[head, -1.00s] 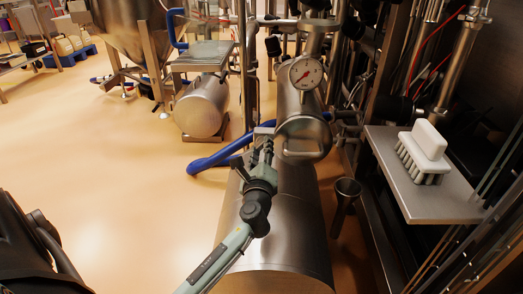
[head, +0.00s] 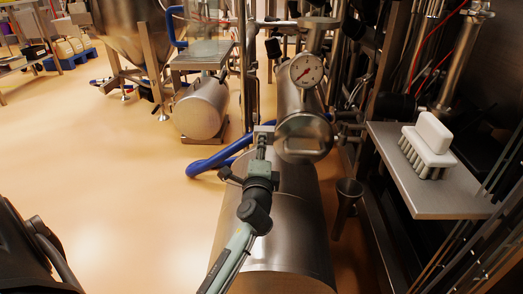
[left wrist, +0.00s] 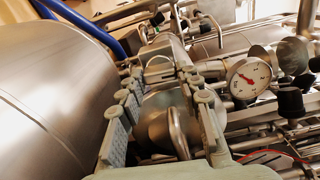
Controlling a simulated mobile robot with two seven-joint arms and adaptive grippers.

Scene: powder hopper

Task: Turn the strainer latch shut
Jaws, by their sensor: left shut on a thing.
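The strainer is a steel cylinder with a round end cap (head: 303,137) and a bar handle, below a pressure gauge. The latch (head: 264,130) appears as a small grey metal piece at the left of the cap. My left gripper (head: 261,148) reaches up to it and is shut on it, largely covering it. In the left wrist view, the two fingers (left wrist: 158,76) stand either side of a metal piece, with the cap and its handle (left wrist: 179,132) just beyond. The exact angle of the latch is hard to tell. My right gripper is not in view.
The gauge (head: 306,70) sits just above the cap. A large steel cylinder (head: 275,235) lies below my left arm. A blue hose (head: 212,163) runs at the left. A shelf (head: 440,203) with a white brush (head: 429,145) stands right. Open floor lies left.

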